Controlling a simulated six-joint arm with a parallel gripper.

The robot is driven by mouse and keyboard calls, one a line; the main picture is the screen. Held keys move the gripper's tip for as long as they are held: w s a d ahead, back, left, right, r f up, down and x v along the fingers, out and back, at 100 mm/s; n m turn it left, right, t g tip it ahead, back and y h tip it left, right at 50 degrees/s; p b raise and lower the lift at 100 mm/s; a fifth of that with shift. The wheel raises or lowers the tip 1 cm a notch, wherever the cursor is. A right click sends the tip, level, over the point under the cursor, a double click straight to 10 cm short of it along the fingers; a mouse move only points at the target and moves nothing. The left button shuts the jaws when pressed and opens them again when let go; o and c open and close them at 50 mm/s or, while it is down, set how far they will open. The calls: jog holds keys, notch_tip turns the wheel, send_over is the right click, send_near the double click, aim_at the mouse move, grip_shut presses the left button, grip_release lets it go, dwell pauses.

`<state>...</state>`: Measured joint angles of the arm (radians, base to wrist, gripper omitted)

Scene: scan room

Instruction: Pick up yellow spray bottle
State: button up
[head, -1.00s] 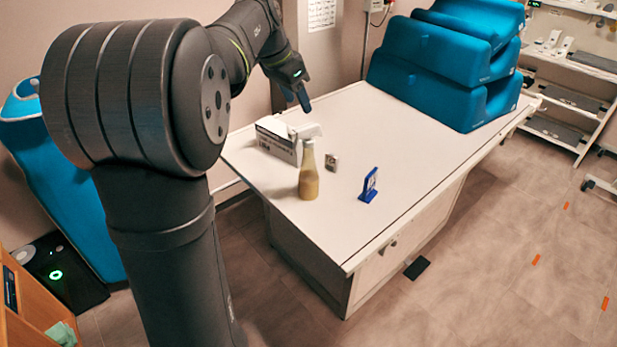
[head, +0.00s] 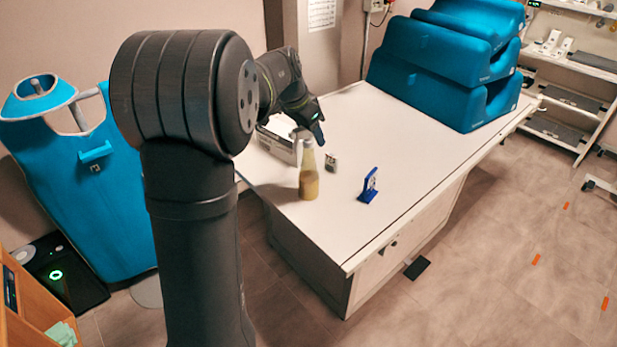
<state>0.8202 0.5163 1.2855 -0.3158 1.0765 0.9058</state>
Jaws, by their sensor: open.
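The yellow spray bottle (head: 309,184) stands upright on the white table (head: 385,135), near its left edge. It has a yellowish body and a paler, narrower neck. My gripper (head: 319,138) is open and empty, with its fingers pointing down. In the head view it appears just above and slightly right of the bottle's top. I cannot tell how far behind the bottle it is, or whether they touch.
A white box (head: 277,143) sits behind the bottle, partly hidden by my arm. A small grey item (head: 331,162) and a blue stand (head: 369,187) are to the bottle's right. Large blue cushions (head: 450,65) are stacked at the back. The table's right middle is clear.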

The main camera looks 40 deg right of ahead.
grip_shut()
jog(key=shift+a+f, duration=0.1)
jog(key=shift+f, duration=0.05)
dwell(1.2)
